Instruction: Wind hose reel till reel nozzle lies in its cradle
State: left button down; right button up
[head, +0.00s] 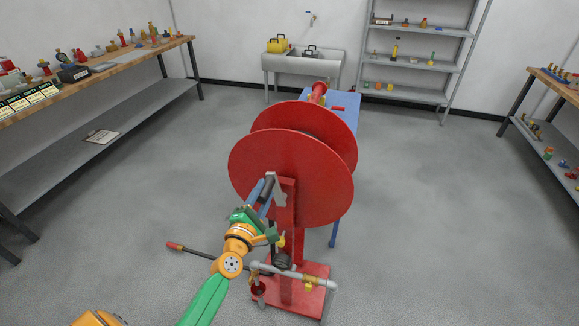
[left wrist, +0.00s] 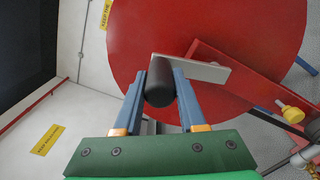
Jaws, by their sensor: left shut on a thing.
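The red hose reel (head: 290,175) stands on a red post and base in the middle of the head view. Its near disc fills much of the left wrist view (left wrist: 215,40). A grey crank arm (left wrist: 200,68) runs across the disc to a black handle (left wrist: 160,85). My left gripper (head: 262,190) is shut on this crank handle, with its blue fingers on either side of the grip (left wrist: 160,90). A red piece (head: 318,92), possibly the nozzle, shows behind the reel by the blue table; I cannot tell its cradle. My right gripper is not in view.
A blue table (head: 346,102) stands behind the reel. Grey pipework with yellow fittings (head: 300,275) is at the reel's foot, and a red-ended bar (head: 190,250) sticks out leftward.

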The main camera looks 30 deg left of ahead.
pick_arm(q)
jog(key=shift+w+d+f+p, duration=0.1)
jog(key=shift+d+p, duration=0.1)
jog(key=shift+d, duration=0.5)
jog(key=shift+w+d+f+p, duration=0.1)
jog(key=shift+d+p, duration=0.1)
jog(key=shift+d, duration=0.45)
jog(key=shift+w+d+f, duration=0.1)
jog(key=shift+w+d, duration=0.05)
jog(key=shift+d, duration=0.35)
jog(key=shift+w+d+f, duration=0.1)
jog(key=shift+d, duration=0.4)
jog(key=shift+w+d+f, duration=0.15)
jog(key=shift+d, duration=0.3)
jog(key=shift+w+d+f, duration=0.1)
jog(key=shift+d, duration=0.35)
